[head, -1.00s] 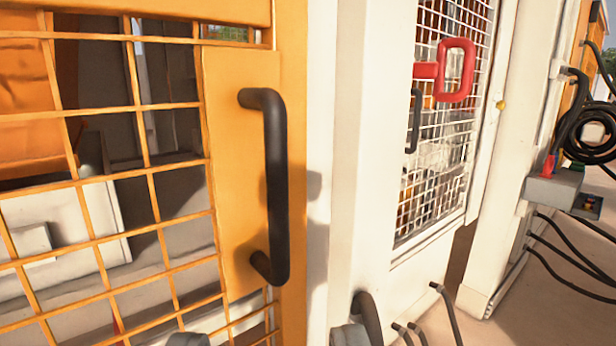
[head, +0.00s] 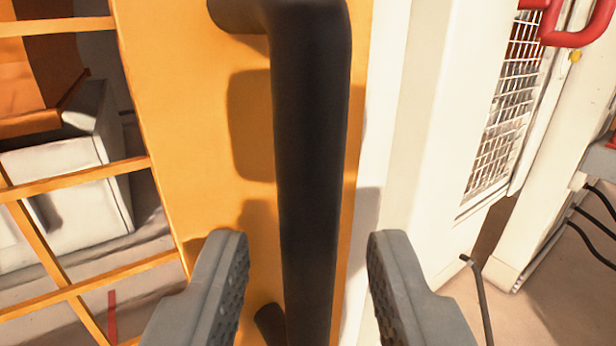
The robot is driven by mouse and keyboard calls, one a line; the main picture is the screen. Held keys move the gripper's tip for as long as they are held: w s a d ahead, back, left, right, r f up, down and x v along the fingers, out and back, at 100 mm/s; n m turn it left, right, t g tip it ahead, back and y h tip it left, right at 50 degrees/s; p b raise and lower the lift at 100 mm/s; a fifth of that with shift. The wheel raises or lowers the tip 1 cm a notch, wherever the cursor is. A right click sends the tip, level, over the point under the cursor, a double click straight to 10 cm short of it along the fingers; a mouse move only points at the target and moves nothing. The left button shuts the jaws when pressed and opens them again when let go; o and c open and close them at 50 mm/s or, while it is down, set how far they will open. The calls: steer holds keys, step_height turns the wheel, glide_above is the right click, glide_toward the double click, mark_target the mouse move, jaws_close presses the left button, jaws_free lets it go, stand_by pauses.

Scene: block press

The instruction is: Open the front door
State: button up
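The front door (head: 190,130) is an orange mesh door on the left, and it looks closed against the white frame. Its black vertical handle (head: 310,160) is large and close in the middle of the view. My gripper (head: 308,250) is open, with one grey finger on each side of the handle's lower part. A gap shows between each finger and the bar, so the fingers do not grip it. The handle's lower end is partly hidden at the bottom edge.
A white post (head: 415,130) stands right of the door. Beyond it are a white mesh panel (head: 510,110) and a red handle (head: 575,30). Dark cables (head: 595,235) hang at the far right. A thin dark rod (head: 480,295) rises at the lower right.

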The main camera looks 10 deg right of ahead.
mark_target(250, 114)
steer(key=shift+x, duration=1.2)
jaws_close()
